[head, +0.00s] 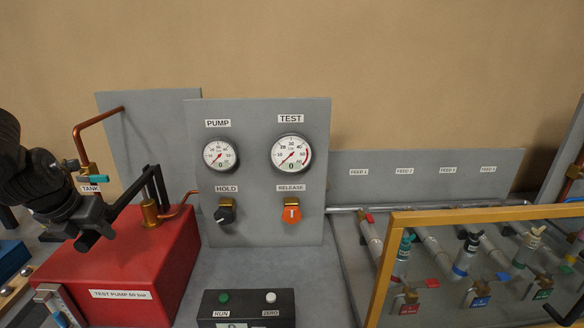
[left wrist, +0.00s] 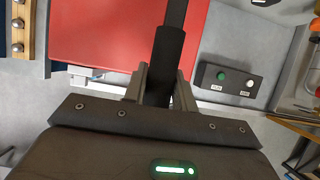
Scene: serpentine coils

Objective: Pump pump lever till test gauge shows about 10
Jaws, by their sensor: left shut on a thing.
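The red test pump (head: 150,262) stands at the left. Its black pump lever (head: 140,187) slopes down toward me. My left gripper (head: 95,222) is shut on the lever's end; the left wrist view shows the dark lever grip (left wrist: 164,65) between the two fingers. The test gauge (head: 291,153) is on the grey panel (head: 262,225); its red needle points to the lower left, near the low end, and a 0 shows under it. The pump gauge (head: 221,155) beside it looks the same. My right gripper is not clearly seen.
Below the gauges are the black hold knob (head: 225,213) and orange release handle (head: 291,213). A black box (head: 247,308) has a green and a white button. Feed pipes with valves and tags lie at the right behind a yellow-framed clear panel (head: 470,213).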

